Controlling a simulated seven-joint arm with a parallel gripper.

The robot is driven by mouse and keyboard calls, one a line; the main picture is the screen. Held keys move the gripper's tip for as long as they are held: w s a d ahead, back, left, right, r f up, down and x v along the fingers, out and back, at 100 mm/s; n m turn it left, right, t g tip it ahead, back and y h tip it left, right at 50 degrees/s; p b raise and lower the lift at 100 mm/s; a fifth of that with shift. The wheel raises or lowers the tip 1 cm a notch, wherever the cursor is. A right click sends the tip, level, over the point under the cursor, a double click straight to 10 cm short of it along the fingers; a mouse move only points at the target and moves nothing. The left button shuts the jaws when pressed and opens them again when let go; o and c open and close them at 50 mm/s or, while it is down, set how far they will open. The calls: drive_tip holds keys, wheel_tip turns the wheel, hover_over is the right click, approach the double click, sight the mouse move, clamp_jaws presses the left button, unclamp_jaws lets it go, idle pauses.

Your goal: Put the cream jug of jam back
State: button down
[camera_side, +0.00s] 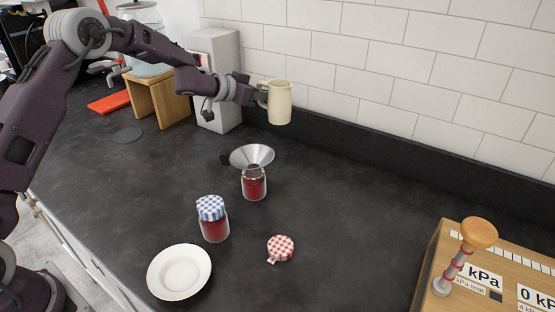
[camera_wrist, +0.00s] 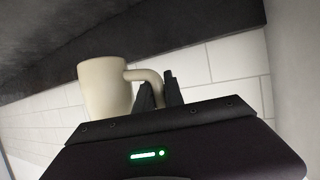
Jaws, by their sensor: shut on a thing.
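The cream jug (camera_side: 280,103) is in the air above the back of the counter, near the tiled wall, and looks upright. My gripper (camera_side: 261,97) is shut on its handle, at the jug's left side in the side view. In the wrist view the jug (camera_wrist: 103,88) shows with its handle between the fingers of my gripper (camera_wrist: 160,92). The inside of the jug is hidden, so I cannot tell whether jam is in it. Below it, an open jar of red jam (camera_side: 254,187) stands on the counter with a metal funnel (camera_side: 252,155) at its mouth.
A jam jar with a blue checked cover (camera_side: 212,220), a red checked lid (camera_side: 281,248) and a white plate (camera_side: 179,272) are in front. A wooden board with a knobbed handle (camera_side: 466,258) is at right. A grey box (camera_side: 222,80) and wooden stand (camera_side: 158,98) are at back left.

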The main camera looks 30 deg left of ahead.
drive_tip(key=shift+n+y, duration=0.5)
drive_tip(key=f, duration=0.4)
drive_tip(key=s+f, duration=0.1)
drive_tip(key=f, duration=0.6)
drive_tip(key=shift+s+f, duration=0.3)
drive_tip(key=shift+f, duration=0.05)
drive_tip(key=c, duration=1.4)
unclamp_jaws()
drive_tip(key=shift+f, duration=0.15)
drive_tip(key=shift+c, duration=0.2)
